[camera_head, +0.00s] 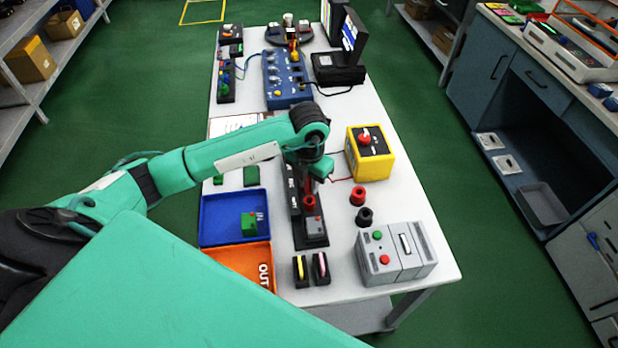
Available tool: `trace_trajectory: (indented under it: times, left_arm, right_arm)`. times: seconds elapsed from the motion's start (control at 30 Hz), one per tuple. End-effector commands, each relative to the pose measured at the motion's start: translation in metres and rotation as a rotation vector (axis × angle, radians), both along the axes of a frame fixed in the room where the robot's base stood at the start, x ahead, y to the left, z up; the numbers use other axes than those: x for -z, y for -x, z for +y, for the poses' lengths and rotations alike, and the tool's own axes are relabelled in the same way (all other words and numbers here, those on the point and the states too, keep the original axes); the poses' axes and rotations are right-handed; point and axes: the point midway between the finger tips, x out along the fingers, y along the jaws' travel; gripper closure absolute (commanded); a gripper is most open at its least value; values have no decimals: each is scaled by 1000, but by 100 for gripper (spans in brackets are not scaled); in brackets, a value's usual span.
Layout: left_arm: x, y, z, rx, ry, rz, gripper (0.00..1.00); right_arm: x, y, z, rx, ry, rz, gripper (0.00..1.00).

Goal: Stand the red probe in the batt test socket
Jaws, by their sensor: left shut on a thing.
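My left arm reaches in from the left, and its gripper (309,178) points down over a long black test fixture (293,205) in the middle of the table. It is shut on the red probe (309,186), which shows as a thin red piece below the wrist. The probe's lower end is over or at a red ring-shaped part (309,203) on the fixture; I cannot tell whether it is inside. The fixture's white lettering is too small to read surely, so I cannot pick out the batt socket. My right gripper is not in view.
Red (358,196) and black (364,217) cups and a grey box (424,248) stand nearer. Blue (209,222) and orange (227,262) trays lie left.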

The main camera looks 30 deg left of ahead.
Motion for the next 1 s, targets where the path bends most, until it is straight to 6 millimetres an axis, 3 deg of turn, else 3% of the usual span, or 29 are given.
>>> trace_trajectory:
  times: [0.23, 1.0]
  left_arm:
    - [9, 0, 0, 0, 0, 0, 100]
    - [8, 0, 0, 0, 0, 0, 100]
  right_arm:
    - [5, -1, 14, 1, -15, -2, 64]
    - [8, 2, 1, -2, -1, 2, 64]
